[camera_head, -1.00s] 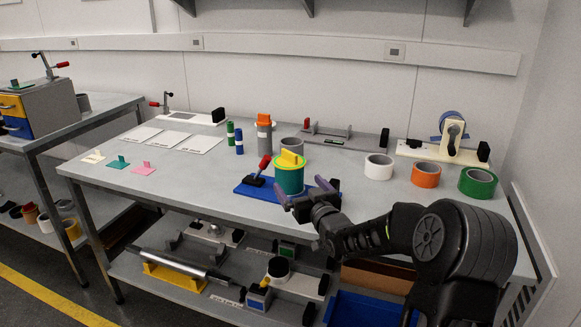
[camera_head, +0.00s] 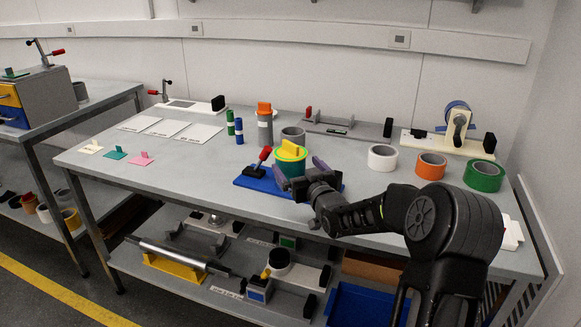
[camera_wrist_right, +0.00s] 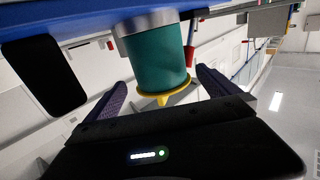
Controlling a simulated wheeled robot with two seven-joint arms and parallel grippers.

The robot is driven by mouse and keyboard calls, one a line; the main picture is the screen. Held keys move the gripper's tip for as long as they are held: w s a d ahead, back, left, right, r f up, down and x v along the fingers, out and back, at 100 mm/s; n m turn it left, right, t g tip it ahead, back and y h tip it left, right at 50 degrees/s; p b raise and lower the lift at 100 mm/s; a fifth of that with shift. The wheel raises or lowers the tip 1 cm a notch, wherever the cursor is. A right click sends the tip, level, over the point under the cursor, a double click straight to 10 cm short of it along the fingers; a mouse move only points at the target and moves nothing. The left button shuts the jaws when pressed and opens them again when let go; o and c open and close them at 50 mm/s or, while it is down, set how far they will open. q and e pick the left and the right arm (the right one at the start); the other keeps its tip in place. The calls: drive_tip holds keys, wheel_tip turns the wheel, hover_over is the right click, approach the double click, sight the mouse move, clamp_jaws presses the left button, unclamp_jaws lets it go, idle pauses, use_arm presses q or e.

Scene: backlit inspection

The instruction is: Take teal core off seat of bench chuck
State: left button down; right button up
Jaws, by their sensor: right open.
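The teal core (camera_head: 289,167) stands upright on the blue-based bench chuck (camera_head: 252,184), with a yellow rim and yellow tab (camera_head: 290,149) on top. In the right wrist view the teal core (camera_wrist_right: 158,62) hangs upside down from a grey seat (camera_wrist_right: 143,24), with the yellow tab (camera_wrist_right: 165,98) towards me. My right gripper (camera_head: 302,172) is open at the core's right side; in the wrist view its purple fingers (camera_wrist_right: 160,88) are spread to either side of the core's tab end, with gaps visible. The fingers partly hide the core in the head view. My left gripper is out of view.
A red-handled lever (camera_head: 264,155) rises left of the core. A grey tube (camera_head: 293,134) stands close behind it, and an orange-topped cylinder (camera_head: 265,128) behind left. White (camera_head: 382,158), orange (camera_head: 430,166) and green (camera_head: 484,176) rolls stand right.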

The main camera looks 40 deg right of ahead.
drive_tip(key=x, duration=0.5)
drive_tip(key=shift+w+r+p, duration=0.1)
drive_tip(key=shift+w+p, duration=0.05)
drive_tip(key=shift+p, duration=0.2)
drive_tip(key=shift+c, duration=0.2)
drive_tip(key=c, duration=1.5)
